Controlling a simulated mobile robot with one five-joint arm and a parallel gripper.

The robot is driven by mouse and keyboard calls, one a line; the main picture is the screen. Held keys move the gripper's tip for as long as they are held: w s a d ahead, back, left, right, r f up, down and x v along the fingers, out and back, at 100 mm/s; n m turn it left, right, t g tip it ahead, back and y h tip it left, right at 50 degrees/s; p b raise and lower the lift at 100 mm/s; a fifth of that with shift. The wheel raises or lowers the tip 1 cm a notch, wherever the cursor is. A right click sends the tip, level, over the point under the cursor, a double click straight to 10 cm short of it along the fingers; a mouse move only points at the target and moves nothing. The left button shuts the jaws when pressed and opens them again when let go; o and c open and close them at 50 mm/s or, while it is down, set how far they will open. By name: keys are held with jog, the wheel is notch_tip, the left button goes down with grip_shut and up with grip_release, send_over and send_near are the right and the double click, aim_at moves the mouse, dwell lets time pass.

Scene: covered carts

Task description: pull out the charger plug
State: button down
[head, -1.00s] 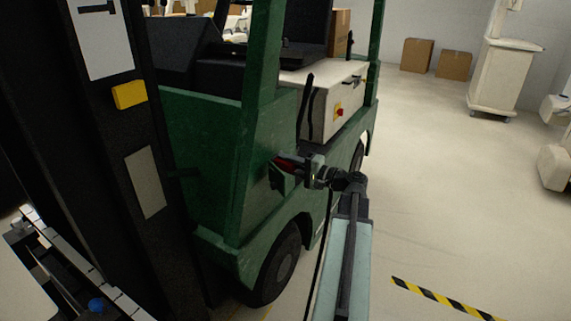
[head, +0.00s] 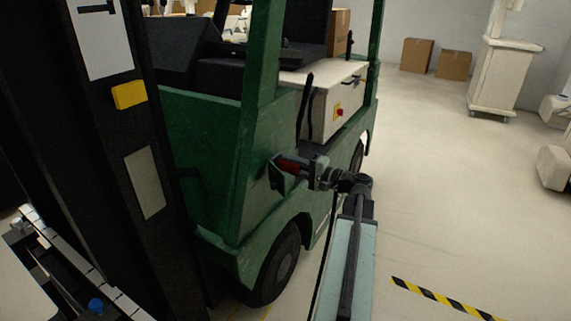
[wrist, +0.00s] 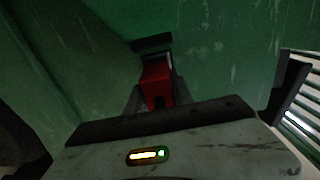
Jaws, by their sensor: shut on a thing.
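The charger plug (wrist: 157,84) is a red block, seen in the wrist view between my gripper's dark fingers. My gripper (head: 284,172) is shut on the plug. A dark piece with a grey part under it (wrist: 153,46) lies just beyond the plug, against the green panel. I cannot tell whether the plug's front end still sits in a socket, as that end is hidden.
The green truck (head: 226,170) fills the left and middle, with a black mast (head: 165,110) in front. Open floor (head: 450,200) lies to the right, with a striped tape (head: 440,296). A white cart (head: 500,75) and boxes (head: 417,55) stand at the back.

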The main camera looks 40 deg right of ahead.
aim_at(302, 168)
jog(key=shift+v, duration=2.15)
